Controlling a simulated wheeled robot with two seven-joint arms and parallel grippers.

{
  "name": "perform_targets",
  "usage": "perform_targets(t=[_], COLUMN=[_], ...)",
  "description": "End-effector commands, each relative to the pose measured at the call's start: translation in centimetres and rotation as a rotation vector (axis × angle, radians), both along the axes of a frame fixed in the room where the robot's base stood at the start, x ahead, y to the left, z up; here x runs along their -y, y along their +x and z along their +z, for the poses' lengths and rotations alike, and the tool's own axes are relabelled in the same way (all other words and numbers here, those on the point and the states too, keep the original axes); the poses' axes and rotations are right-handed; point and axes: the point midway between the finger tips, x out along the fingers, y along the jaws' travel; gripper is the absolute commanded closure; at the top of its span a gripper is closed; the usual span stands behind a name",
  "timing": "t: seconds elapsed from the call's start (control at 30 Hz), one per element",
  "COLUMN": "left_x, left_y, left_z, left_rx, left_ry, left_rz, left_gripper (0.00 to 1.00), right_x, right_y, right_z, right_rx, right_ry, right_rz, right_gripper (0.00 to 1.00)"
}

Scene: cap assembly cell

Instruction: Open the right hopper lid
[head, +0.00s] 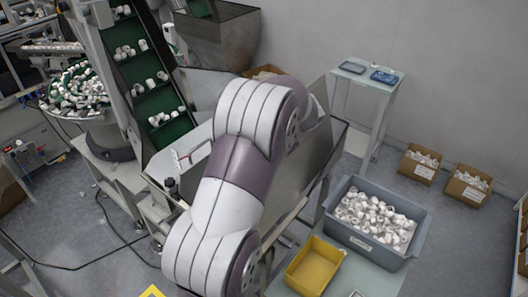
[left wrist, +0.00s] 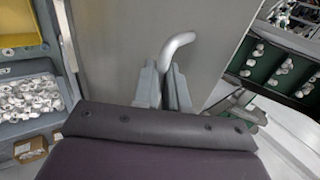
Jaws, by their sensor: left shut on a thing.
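A grey sheet-metal hopper (head: 315,165) stands at the centre of the head view, largely covered by my left arm. In the left wrist view a flat grey metal panel (left wrist: 115,45), seemingly the lid, fills the middle. A bent silver handle (left wrist: 178,43) stands out from it. My left gripper (left wrist: 165,82) has its two fingers closed around the lower part of this handle. In the head view the left gripper is hidden behind the arm, and how far the lid is raised cannot be told. My right gripper is in neither view.
A grey bin of white caps (head: 425,225) and a yellow tray (head: 314,268) stand on a table at the lower right. A green cleated conveyor (head: 150,100) rises on the left. Another metal hopper (head: 228,38) stands behind. Cardboard boxes (head: 419,165) sit by the wall.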

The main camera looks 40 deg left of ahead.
Motion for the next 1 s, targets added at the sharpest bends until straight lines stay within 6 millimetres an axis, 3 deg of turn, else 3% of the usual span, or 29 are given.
perform_targets(t=[0.03, 0.07, 0.1, 0.17, 1.0], left_x=[0.3, 0.3, 0.3, 0.2, 0.1], left_y=[-0.5, -0.5, -0.5, -0.5, -0.2], left_z=[-1.2, -1.2, -1.2, -1.2, -0.1], left_rx=[-0.02, -0.02, -0.021, -0.021, -0.009], left_ry=[-0.014, -0.014, -0.014, -0.013, -0.005], left_rz=[0.005, 0.005, 0.006, 0.006, 0.003], left_gripper=[1.0, 1.0, 0.78, 0.62, 0.62], right_x=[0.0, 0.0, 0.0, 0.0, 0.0], right_y=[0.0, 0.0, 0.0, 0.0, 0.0], right_z=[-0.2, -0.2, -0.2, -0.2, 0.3], right_rx=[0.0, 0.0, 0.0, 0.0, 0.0], right_ry=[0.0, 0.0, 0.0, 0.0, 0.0], right_rz=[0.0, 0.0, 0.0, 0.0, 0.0], right_gripper=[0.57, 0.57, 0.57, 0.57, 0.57])
